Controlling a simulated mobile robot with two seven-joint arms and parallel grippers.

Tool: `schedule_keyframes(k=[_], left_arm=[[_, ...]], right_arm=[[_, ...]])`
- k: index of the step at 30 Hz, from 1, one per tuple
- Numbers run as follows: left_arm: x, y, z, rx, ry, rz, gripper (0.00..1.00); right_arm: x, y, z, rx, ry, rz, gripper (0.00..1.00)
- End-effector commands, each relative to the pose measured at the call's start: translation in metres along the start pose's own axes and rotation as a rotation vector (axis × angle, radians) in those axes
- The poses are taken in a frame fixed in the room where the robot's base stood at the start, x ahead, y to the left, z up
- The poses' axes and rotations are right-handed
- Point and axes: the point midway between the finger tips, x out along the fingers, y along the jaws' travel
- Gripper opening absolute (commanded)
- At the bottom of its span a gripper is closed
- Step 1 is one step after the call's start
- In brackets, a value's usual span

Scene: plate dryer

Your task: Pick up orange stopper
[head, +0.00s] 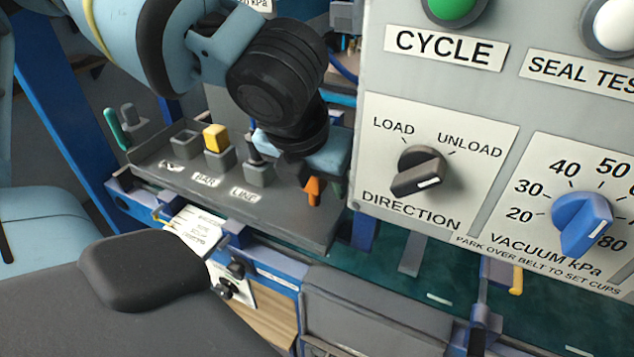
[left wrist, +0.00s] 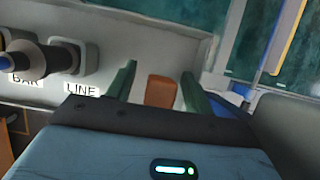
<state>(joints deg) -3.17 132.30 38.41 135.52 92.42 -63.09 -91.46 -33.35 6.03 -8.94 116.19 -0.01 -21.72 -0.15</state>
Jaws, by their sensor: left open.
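The orange stopper (head: 312,190) is upright at the right end of the grey rack (head: 285,222) in the head view, partly hidden by my left gripper. My left gripper (head: 316,178) points down over it. In the left wrist view, the brown-orange stopper (left wrist: 160,90) sits between the two green fingers of my left gripper (left wrist: 158,88), which are open. A gap shows on each side of the stopper, so the fingers look apart from it. The stopper's lower end and seat are hidden. My right gripper is not in view.
The rack also holds a yellow stopper (head: 216,138) and a dark piece near the LINE label (head: 245,192). A control panel (head: 375,120) with a DIRECTION knob (head: 418,170) and blue vacuum knob (head: 582,225) stands close to the gripper's right. A green belt lies below.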

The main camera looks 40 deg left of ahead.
Motion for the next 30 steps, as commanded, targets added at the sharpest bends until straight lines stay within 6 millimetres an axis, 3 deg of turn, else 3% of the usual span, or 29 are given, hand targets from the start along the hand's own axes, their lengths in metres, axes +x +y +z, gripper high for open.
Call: schedule_keyframes(k=[8,19,30], left_arm=[[0.0019,0.0,0.0004,0.0,-0.002,-0.001,0.51],[0.0017,0.0,0.0003,0.0,-0.001,-0.001,0.04],[-0.002,0.0015,0.0006,-0.001,-0.002,-0.001,0.04]], right_arm=[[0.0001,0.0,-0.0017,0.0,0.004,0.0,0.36],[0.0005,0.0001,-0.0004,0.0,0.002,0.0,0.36],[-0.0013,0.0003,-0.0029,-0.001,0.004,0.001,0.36]])
